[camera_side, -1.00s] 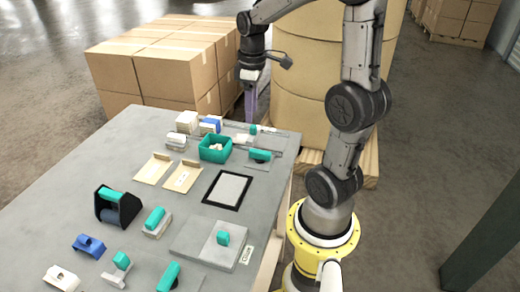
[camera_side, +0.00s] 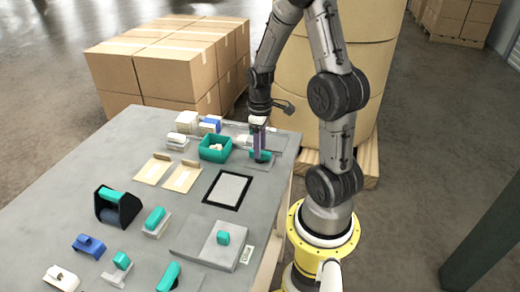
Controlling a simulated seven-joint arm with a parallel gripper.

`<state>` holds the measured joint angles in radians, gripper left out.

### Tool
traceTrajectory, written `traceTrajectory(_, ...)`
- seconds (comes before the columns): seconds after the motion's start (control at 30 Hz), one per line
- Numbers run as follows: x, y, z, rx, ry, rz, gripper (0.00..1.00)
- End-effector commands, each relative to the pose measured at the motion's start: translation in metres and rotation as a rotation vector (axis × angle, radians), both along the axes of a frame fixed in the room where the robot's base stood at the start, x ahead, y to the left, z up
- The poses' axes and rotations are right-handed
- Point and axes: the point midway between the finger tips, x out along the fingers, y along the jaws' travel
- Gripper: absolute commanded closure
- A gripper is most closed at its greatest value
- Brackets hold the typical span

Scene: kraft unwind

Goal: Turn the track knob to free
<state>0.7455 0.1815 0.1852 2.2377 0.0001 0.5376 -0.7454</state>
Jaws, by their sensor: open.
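My gripper (camera_side: 259,152) points down at the table's far right corner, with its purple fingers at a teal knob (camera_side: 266,156) on a small grey plate. It is open; the fingers hide part of the knob, and I cannot tell whether they touch it. No label is readable, so I cannot confirm that this is the track knob or which way it is set. A rail-like strip (camera_side: 240,127) lies behind it, partly hidden by my gripper.
A teal open bin (camera_side: 215,149) stands close left of my gripper. A black-framed panel (camera_side: 228,190) lies nearer the camera. Other teal-handled fixtures, including a black holder (camera_side: 118,207), fill the table's near side. Stacked cartons (camera_side: 150,80) and a large roll (camera_side: 305,85) stand behind.

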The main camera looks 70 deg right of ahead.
Motion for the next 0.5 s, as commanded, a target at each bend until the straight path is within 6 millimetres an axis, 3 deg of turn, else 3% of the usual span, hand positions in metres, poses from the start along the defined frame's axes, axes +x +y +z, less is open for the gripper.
traceTrajectory(0.2,0.0,0.0,-0.015,0.001,0.001,0.0,0.47)
traceTrajectory(0.47,0.0,0.0,-0.016,0.0,0.0,0.0,0.47)
traceTrajectory(0.5,0.0,0.0,-0.016,0.0,0.0,0.0,0.51)
